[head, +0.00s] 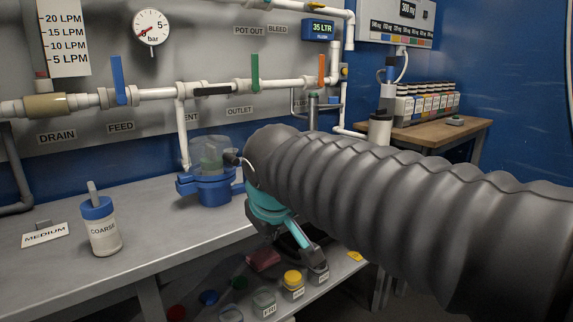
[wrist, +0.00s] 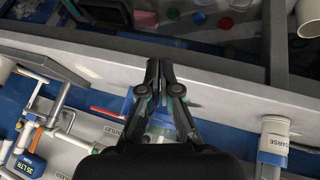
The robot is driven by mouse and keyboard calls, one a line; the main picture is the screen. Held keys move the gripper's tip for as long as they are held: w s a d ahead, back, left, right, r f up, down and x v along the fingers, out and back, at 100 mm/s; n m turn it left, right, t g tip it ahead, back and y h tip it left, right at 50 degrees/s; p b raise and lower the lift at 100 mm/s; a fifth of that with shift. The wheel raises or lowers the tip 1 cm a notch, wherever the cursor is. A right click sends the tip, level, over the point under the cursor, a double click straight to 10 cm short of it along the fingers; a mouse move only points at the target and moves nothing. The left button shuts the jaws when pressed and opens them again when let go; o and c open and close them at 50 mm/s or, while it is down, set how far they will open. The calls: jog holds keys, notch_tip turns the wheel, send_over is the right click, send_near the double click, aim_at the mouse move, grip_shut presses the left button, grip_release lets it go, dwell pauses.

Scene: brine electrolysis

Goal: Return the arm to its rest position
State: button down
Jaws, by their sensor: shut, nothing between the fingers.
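My arm, in a dark ribbed sleeve, reaches across the right half of the head view. My gripper (head: 316,268) hangs below its teal joint, close to the front edge of the grey bench (head: 150,238). In the wrist view my gripper (wrist: 159,68) has its two fingertips together with nothing between them. The gripper lies over the bench's edge strip in that view. The arm hides part of the bench and wall behind it.
A blue-based clear housing (head: 208,188) stands on the bench left of the arm. A COARSE bottle (head: 102,228) stands further left, beside a MEDIUM label (head: 45,234). Several lidded jars, one with a yellow lid (head: 292,278), sit on a lower shelf. Valved pipes run along the wall.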

jog(key=s+d+f+m, duration=0.4)
jog(key=s+d+f, duration=0.2)
jog(key=s+d, duration=0.2)
jog(key=s+d+f+m+g+h, duration=0.1)
jog(key=s+d+f+m, duration=0.3)
jog(key=s+d+f, duration=0.3)
jog(key=s+d, duration=0.1)
jog(key=d, duration=0.3)
jog(key=shift+s+f, duration=0.2)
jog(key=shift+s, duration=0.1)
